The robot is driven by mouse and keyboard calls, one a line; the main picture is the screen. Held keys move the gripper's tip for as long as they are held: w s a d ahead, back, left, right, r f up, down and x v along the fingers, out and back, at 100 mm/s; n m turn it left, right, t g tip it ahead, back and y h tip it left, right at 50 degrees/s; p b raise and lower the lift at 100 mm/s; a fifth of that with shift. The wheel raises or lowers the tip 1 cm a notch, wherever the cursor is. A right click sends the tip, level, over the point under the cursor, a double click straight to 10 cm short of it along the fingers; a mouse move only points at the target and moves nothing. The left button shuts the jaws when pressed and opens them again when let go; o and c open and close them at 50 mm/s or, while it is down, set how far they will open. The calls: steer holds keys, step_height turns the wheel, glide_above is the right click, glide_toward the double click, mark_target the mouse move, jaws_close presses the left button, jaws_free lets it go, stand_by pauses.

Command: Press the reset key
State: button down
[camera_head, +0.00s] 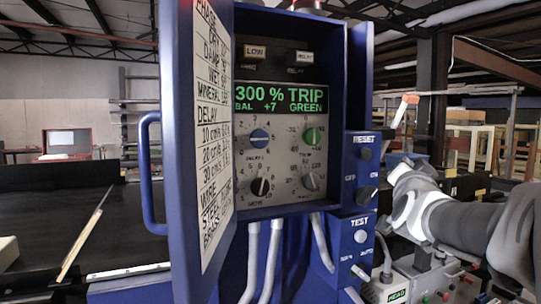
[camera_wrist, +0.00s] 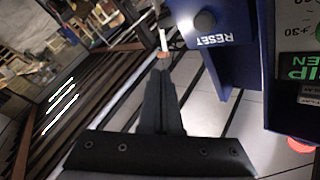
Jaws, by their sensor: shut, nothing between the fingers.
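The reset key (camera_head: 365,154) is a dark round button below the RESET label on a blue box at the cabinet's right side. In the wrist view the key (camera_wrist: 205,21) shows near the top, with the label upside down. My gripper (camera_wrist: 162,66) has its dark fingers together and empty. Its fingertips appear to the lower left of the key in the wrist view, apart from the blue box. In the head view my arm comes in from the right and its end is right of the box; the fingertips are hard to make out there.
The blue cabinet's door (camera_head: 200,150) stands open to the left. Its display (camera_head: 280,99) reads 300 % TRIP, BAL +7, GREEN. A TEST box (camera_head: 352,245) is below the RESET box. A white post with an orange tip (camera_head: 404,111) rises behind my arm. A dark conveyor (camera_head: 70,215) lies left.

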mark_target(366, 155)
steer(key=w+a+p, duration=0.3)
steer(key=w+p, duration=0.1)
steer(key=w, duration=0.4)
steer(key=shift+w, duration=0.15)
stand_by(2.1)
steer(key=shift+w+a, duration=0.2)
steer(key=shift+w, duration=0.2)
